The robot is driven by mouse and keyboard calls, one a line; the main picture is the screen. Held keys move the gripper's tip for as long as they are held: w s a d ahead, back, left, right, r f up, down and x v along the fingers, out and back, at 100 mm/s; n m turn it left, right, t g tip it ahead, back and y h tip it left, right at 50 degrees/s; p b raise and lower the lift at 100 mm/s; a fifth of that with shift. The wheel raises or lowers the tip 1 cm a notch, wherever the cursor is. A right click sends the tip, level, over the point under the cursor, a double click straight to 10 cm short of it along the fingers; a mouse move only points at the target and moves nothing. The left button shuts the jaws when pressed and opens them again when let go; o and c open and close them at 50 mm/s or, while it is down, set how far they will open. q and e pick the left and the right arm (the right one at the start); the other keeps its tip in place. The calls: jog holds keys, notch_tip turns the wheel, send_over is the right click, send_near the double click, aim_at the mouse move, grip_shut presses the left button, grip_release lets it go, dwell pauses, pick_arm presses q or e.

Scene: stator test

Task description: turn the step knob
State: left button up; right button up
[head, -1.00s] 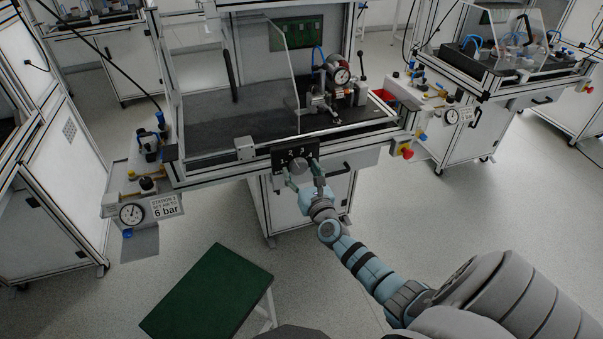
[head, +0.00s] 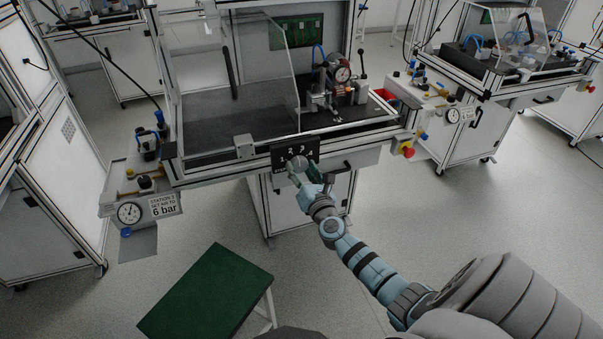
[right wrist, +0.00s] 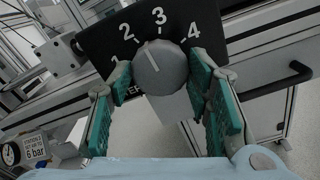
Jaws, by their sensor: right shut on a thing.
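The step knob (head: 297,163) is a round grey dial on a black plate (head: 280,152) numbered 1 to 4, on the front of the middle station. In the right wrist view the knob (right wrist: 160,72) faces me, and its white mark points up and slightly left, between 2 and 3. My right gripper (head: 303,168) is at the plate, its green-padded fingers on either side of the knob and shut on it. In the right wrist view the fingers of this gripper (right wrist: 161,78) flank the knob, and the left one partly covers the area by the 1. My left gripper is out of view.
A clear guard (head: 265,75) and a fixture with a gauge (head: 342,74) stand on the station above the knob. A black handle (head: 337,171) is just right of my gripper. A green-topped stool (head: 205,290) stands on the floor, front left.

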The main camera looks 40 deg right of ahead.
jog(key=m+b, duration=0.1)
jog(key=m, duration=0.4)
jog(key=shift+b, duration=0.35)
dwell(0.3)
jog(key=o, duration=1.1)
jog(key=shift+o, duration=0.2)
jog(key=v, duration=1.2)
jog(key=shift+m, duration=0.3)
